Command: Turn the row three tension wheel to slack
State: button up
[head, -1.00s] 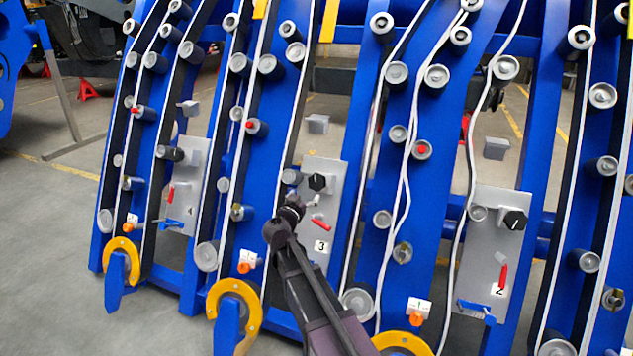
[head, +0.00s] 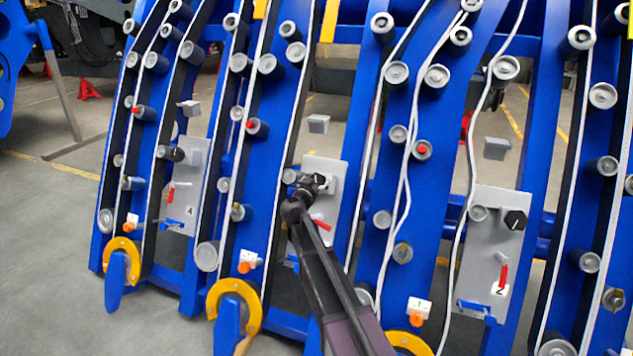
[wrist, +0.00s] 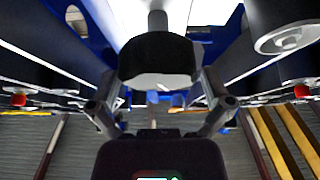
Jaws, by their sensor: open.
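The row three panel (head: 324,168) is a grey plate in the middle of the head view. My gripper (wrist: 160,92) is open, with one finger on each side of the wheel and gaps visible on both sides. In the head view my gripper (head: 311,185) is at the panel and largely hides the wheel. The panel's number label is hidden by my arm.
A red lever (head: 321,223) sits on the same panel just below my gripper. A similar panel (head: 488,240) with a black wheel (head: 515,220) stands to the right, and another (head: 184,185) to the left. Blue frames with rollers and white cords flank the panel.

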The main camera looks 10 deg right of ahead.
jog(key=c, duration=0.9)
